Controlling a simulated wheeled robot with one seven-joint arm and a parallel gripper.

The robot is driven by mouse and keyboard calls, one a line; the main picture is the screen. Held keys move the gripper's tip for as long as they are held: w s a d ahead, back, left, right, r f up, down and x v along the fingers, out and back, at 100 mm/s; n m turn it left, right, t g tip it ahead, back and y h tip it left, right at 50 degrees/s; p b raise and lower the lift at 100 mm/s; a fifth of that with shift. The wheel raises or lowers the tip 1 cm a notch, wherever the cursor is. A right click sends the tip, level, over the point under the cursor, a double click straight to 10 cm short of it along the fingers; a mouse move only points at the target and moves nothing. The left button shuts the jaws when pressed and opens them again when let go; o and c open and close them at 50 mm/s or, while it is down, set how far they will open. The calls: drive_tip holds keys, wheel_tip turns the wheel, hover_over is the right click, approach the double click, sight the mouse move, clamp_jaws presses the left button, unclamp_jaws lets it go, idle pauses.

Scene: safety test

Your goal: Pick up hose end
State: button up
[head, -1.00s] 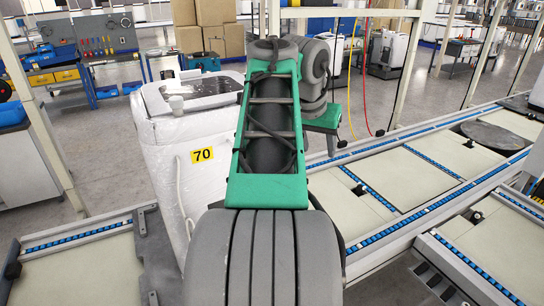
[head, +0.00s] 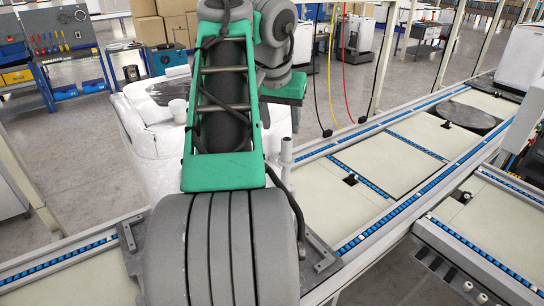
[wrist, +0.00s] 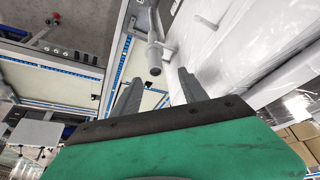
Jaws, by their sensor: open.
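A grey tube end (wrist: 154,68), which looks like the hose end, shows in the wrist view beside a white plastic-covered body. It lies just beyond the fingertips and roughly between their lines, with no contact visible. My gripper (wrist: 155,78) is open and empty, its two grey fingers spread apart. In the head view an upright grey tube (head: 286,152) stands at the right side of the white wrapped machine; I cannot tell for sure that it is the same part. My fingers are hidden in the head view.
The white wrapped machine (head: 140,130) stands behind my arm, partly hidden by it. A conveyor (head: 385,165) with blue roller strips runs from lower left to upper right. Hanging cables (head: 346,80), cardboard boxes (head: 160,28) and a workbench (head: 45,95) are farther back.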

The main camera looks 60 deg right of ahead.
sight(287, 139)
drive_tip(key=b+x, duration=0.1)
drive_tip(key=x, duration=0.1)
drive_tip(key=b+x, duration=0.2)
drive_tip(key=x, duration=0.1)
drive_tip(key=b+x, duration=0.2)
drive_tip(key=shift+s+d+f, duration=0.2)
drive_tip(key=shift+s+d, duration=0.1)
drive_tip(key=shift+s, duration=0.1)
drive_tip(key=shift+r, duration=0.1)
clamp_jaws()
